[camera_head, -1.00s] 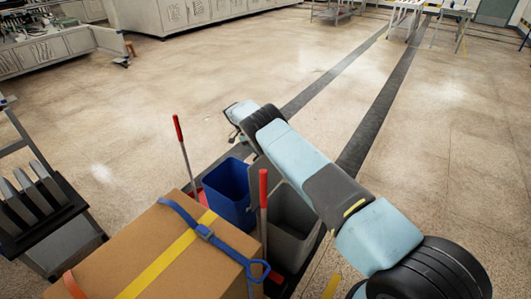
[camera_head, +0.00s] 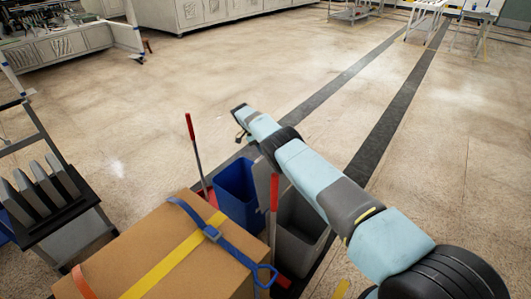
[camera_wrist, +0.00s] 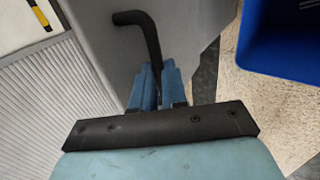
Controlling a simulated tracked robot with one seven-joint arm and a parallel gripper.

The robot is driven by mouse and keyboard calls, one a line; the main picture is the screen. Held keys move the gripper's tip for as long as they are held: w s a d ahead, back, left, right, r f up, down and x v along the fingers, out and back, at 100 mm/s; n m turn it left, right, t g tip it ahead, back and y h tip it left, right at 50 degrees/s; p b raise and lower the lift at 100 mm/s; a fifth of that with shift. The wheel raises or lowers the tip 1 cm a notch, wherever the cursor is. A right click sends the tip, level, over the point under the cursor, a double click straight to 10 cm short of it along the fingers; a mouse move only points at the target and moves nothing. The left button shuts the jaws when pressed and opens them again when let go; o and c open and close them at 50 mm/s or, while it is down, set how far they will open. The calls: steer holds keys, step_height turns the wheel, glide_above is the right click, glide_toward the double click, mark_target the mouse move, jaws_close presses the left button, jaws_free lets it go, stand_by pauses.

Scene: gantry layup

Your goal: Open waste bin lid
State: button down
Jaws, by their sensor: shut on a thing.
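The grey waste bin (camera_head: 300,225) stands at lower centre in the head view, with its dark interior showing. Its grey lid (camera_head: 263,178) stands raised on the side towards the blue bin. In the wrist view a grey panel, apparently the lid (camera_wrist: 92,55), carries a bent black handle (camera_wrist: 150,38). My gripper (camera_wrist: 158,82) has its blue fingers closed on the lower part of that handle. In the head view my gripper (camera_head: 240,135) is small at the far end of my arm, beyond the bin, and its contact is not clear there.
An open blue bin (camera_head: 237,195) stands beside the grey one. Two red-handled tools (camera_head: 190,127) stand close by. A strapped cardboard box (camera_head: 135,265) fills the lower left. A rack with dark slotted plates (camera_head: 40,195) is at the left. The floor beyond is clear.

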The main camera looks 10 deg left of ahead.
steer(key=shift+a+f, duration=0.2)
steer(key=c, duration=1.2)
jaws_free()
steer(key=shift+w+f, duration=0.1)
steer(key=shift+w, duration=0.1)
steer(key=shift+o, duration=0.2)
steer(key=shift+s+d+r, duration=0.1)
steer(key=shift+s+r, duration=0.15)
steer(key=shift+r, duration=0.55)
steer(key=shift+s+r, duration=0.2)
steer(key=shift+r, duration=0.6)
steer(key=shift+s+d+r, duration=0.1)
steer(key=shift+s+r, duration=0.15)
steer(key=shift+r, duration=0.55)
steer(key=s+r, duration=0.2)
steer(key=s+d+r, duration=0.1)
steer(key=r, duration=0.1)
steer(key=shift+s+d+r, duration=0.2)
steer(key=shift+s+r, duration=0.05)
steer(key=shift+s, duration=0.15)
steer(key=s+d+r, duration=0.3)
steer(key=s, duration=0.5)
steer(key=shift+r, duration=0.3)
